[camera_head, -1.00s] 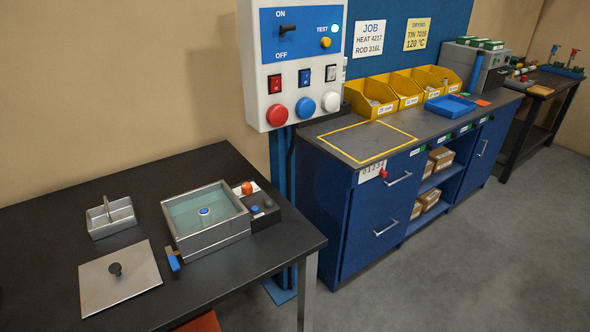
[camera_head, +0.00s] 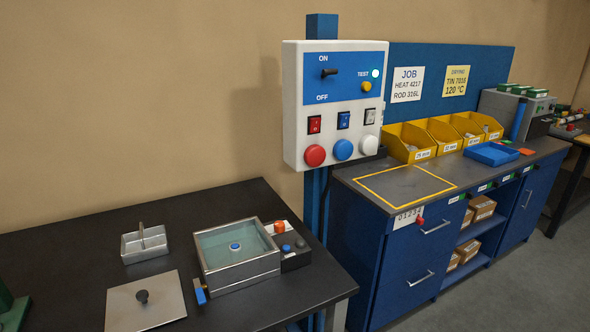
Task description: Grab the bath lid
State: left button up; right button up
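The bath lid (camera_head: 163,305) is a flat grey metal plate with a black knob (camera_head: 142,297). It lies on the black table at the lower left, in front of the bath (camera_head: 238,257). The bath is an open square metal tank of clear liquid with a small blue-topped thing inside. The lid is apart from the bath. Neither of my grippers is in view.
A small metal tray with a handle (camera_head: 144,244) stands behind the lid. A blue-handled part (camera_head: 200,293) sits at the bath's front left corner. A green object (camera_head: 12,308) shows at the left edge. A white control box (camera_head: 335,105) rises behind the table.

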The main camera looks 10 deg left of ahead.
aim_at(150, 302)
jog(key=u, duration=1.3)
